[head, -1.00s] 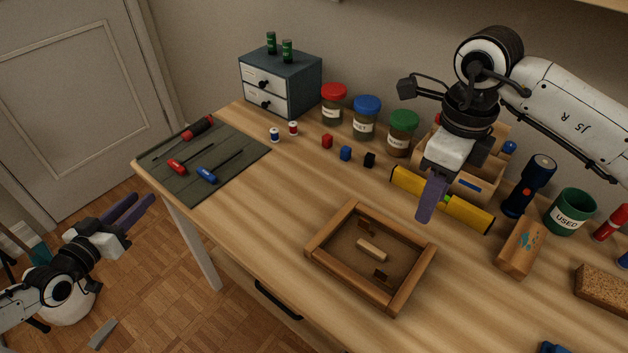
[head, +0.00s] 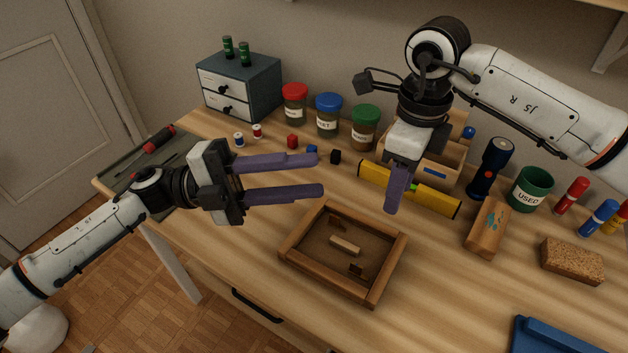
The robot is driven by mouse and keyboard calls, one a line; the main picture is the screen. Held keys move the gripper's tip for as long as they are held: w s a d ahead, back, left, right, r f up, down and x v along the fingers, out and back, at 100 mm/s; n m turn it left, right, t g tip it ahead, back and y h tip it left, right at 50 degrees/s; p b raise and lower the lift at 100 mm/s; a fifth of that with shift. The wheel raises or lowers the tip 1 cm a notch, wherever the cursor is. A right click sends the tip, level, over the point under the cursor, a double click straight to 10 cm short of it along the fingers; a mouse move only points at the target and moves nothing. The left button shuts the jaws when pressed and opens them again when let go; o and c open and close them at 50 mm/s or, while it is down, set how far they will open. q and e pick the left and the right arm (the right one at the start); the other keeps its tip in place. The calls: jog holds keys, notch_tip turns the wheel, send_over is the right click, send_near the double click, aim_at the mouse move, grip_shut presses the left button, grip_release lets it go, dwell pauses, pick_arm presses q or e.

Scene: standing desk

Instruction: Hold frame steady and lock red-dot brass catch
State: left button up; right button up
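A wooden frame (head: 290,253) lies flat on the desk with a brown recessed panel inside. On the panel are a pale wooden bar (head: 345,245) and two small dark brown catches, one near the back left (head: 337,223) and one near the front right (head: 356,269). I cannot make out a red dot on either. My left gripper (head: 321,177) is open and empty, above the desk at the back left of the frame. My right gripper (head: 392,207) is above the desk behind the frame's back right corner; its fingers overlap in view, so their opening is unclear.
A yellow level (head: 435,201) lies behind the frame, with a wooden caddy (head: 438,165) beyond. Jars (head: 328,116) and small cubes (head: 292,142) stand at the back. A wooden block (head: 487,230) and a cork block (head: 571,262) lie right.

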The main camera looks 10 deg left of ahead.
aim_at(387, 230)
pick_arm(q)
jog(key=s+d+f+m+g+y, duration=0.45)
jog(key=d+m+y, duration=0.25)
jog(key=m+y, duration=0.3)
jog(key=w+a+f+m+t+y, duration=0.1)
jog(key=w+a+m+t+y, duration=0.4)
jog(key=w, duration=0.4)
jog(key=shift+f+y, duration=0.2)
jog(key=shift+y, duration=0.6)
pick_arm(e)
notch_tip(387, 230, down, 10)
jog(key=shift+f, duration=0.15)
pick_arm(q)
jog(key=shift+w, duration=0.1)
